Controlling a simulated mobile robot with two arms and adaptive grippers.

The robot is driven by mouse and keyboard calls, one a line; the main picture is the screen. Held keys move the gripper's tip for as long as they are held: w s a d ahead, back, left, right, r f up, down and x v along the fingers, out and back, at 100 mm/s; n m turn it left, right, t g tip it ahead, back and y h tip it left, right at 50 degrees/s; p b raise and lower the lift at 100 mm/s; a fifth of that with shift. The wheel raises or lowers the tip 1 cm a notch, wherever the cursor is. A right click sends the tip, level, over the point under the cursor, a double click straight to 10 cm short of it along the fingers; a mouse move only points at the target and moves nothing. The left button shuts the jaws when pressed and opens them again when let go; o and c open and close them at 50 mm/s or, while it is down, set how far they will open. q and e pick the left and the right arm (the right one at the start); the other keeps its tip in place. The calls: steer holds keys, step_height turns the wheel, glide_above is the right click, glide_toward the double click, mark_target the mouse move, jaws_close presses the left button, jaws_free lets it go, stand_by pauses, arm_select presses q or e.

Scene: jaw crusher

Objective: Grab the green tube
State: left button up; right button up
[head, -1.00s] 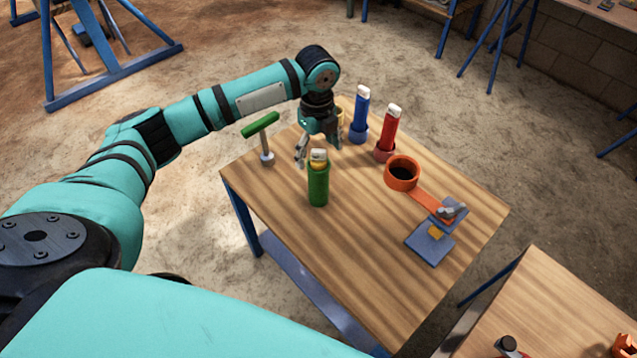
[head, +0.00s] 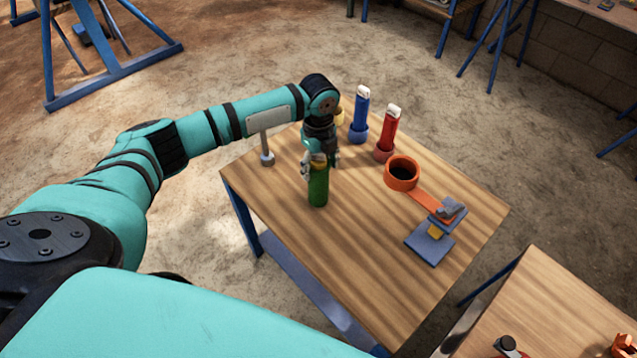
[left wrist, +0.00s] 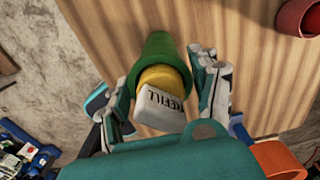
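The green tube (head: 318,190) stands upright on the wooden table, near its left side. In the left wrist view, the green tube (left wrist: 160,46) has a yellow band and a white cap marked "REFILL" pointing toward the camera. My left gripper (head: 320,165) is over the tube's top, partly hiding it in the head view. In the left wrist view, the left gripper's fingers (left wrist: 160,82) are spread on both sides of the tube's upper end. I cannot tell whether a finger touches it. My right gripper is not in view.
A blue tube (head: 360,112) and a red tube (head: 389,130) stand in holders behind and to the right. A grey post (head: 265,147) stands to the left. An orange ring holder (head: 402,172) and a blue-grey stand (head: 430,243) are to the right. The front of the table (head: 345,270) is clear.

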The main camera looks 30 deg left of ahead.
arm_select(q)
steer(key=c, duration=1.1)
steer(key=shift+w+r, duration=0.1)
jaws_close()
steer(key=shift+r, duration=0.15)
